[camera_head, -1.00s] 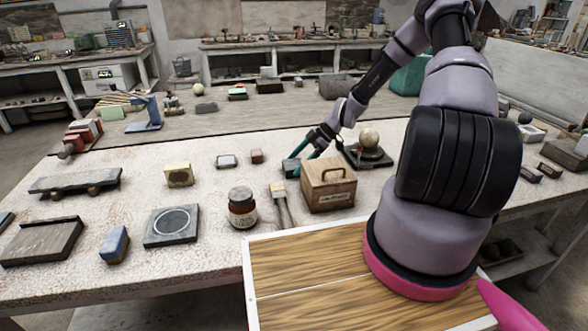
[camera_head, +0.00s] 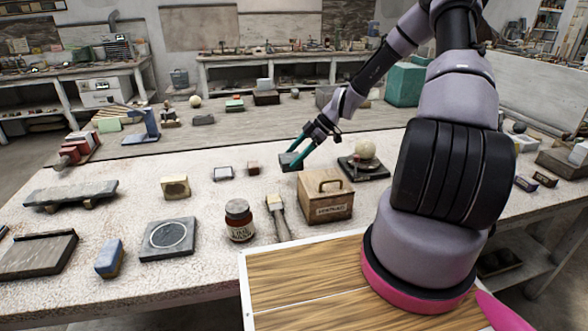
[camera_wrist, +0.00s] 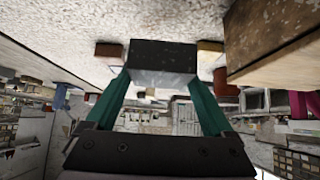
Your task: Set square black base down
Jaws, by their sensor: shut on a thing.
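The square black base (camera_head: 290,161) is a small dark flat-sided block, held by my gripper (camera_head: 297,153) behind the wooden box on the pale table (camera_head: 120,215). My gripper's two teal fingers slope down to it. In the wrist view the base (camera_wrist: 163,60) sits between the fingertips of my gripper (camera_wrist: 160,78), one finger on each side. It looks level. I cannot tell whether its underside touches the table or hangs just above it.
The wooden box with a handle (camera_head: 325,197) stands close in front. A pale sphere on a dark stand (camera_head: 364,160) is to the right, and a small brown block (camera_head: 253,167) to the left.

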